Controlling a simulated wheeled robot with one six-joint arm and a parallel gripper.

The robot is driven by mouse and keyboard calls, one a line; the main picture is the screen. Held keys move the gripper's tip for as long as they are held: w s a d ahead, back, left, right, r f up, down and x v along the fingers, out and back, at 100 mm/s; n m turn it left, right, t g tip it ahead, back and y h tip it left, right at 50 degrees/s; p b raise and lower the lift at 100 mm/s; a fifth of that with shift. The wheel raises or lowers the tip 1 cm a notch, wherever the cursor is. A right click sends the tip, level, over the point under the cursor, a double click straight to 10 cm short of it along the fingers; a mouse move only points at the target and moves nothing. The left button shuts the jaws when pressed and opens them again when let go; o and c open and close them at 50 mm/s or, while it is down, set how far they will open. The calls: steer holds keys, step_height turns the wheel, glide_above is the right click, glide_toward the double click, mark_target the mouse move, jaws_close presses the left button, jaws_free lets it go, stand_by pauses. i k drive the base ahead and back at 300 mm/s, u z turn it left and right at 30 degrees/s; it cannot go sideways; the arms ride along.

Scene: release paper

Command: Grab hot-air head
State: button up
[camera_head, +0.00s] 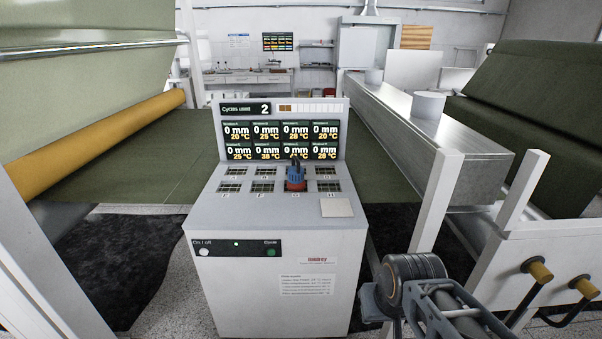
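A small blue and red device with a dark top, which looks like the hot-air head (296,178), stands upright on the grey console (228,210). It sits over one of the small grilled windows, in the right half of the top, and hides part of the grilles and the display behind it. My arm comes in at the lower right, with a round dark joint in front. My gripper (374,304) shows only in part, low and to the right of the console, well apart from the device. Its fingertips are not clear, and I see nothing held in it.
The console's display panel (280,108) rises behind the device. A pale square plate (336,207) lies on the right of the top. White posts (437,200) and a long metal bench (440,135) stand to the right. A yellow roller (90,145) with green sheet is left.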

mark_target(296, 182)
steer(key=u, duration=0.4)
steer(key=i, duration=0.7)
steer(key=u, duration=0.85)
steer(key=i, duration=0.65)
steer(key=u, duration=0.05)
